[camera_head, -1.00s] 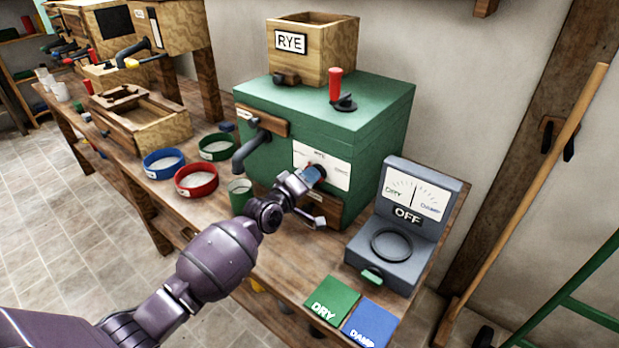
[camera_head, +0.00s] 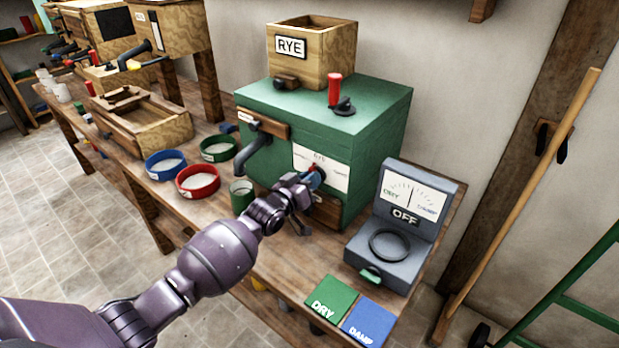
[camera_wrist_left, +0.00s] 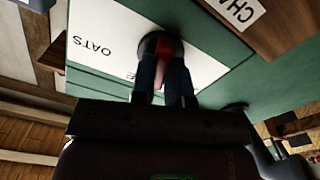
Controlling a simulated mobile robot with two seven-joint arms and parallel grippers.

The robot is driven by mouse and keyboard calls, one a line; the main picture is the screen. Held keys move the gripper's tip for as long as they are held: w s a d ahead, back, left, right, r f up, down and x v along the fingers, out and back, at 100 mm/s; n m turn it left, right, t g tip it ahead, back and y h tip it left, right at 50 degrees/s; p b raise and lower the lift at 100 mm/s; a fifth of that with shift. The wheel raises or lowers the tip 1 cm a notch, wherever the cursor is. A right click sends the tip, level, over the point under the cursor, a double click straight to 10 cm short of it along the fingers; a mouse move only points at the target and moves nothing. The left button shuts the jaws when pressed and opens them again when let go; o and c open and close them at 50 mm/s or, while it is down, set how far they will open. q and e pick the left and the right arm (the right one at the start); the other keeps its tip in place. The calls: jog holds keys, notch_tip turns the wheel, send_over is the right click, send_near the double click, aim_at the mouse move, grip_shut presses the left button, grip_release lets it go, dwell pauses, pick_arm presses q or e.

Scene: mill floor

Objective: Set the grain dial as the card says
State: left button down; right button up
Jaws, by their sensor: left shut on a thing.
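The green mill (camera_head: 375,131) stands on the bench with a white dial plate (camera_head: 337,172) on its front. The plate also shows in the wrist view (camera_wrist_left: 105,40), where OATS is readable and other lettering is partly covered. The grain dial is a dark knob with a red pointer (camera_wrist_left: 165,45). My left gripper (camera_head: 312,183) is at the dial, its two fingers (camera_wrist_left: 168,80) shut on it; the fingers and wrist hide much of it. A card reading RYE (camera_head: 290,45) is on the wooden hopper (camera_head: 335,62) above the mill. My right gripper is out of view.
A grey meter (camera_head: 388,265) marked OFF stands right of the mill, with DRY (camera_head: 329,302) and DAMP (camera_head: 368,322) cards before it.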

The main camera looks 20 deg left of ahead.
pick_arm(q)
jog(key=shift+m+p, duration=0.45)
jog(key=shift+m, duration=1.55)
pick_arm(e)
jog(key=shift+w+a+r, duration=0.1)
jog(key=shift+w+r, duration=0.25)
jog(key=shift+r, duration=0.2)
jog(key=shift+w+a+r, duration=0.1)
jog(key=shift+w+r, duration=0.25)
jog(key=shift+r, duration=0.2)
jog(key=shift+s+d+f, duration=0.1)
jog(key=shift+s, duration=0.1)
pick_arm(q)
jog(key=c, duration=1.1)
grip_release()
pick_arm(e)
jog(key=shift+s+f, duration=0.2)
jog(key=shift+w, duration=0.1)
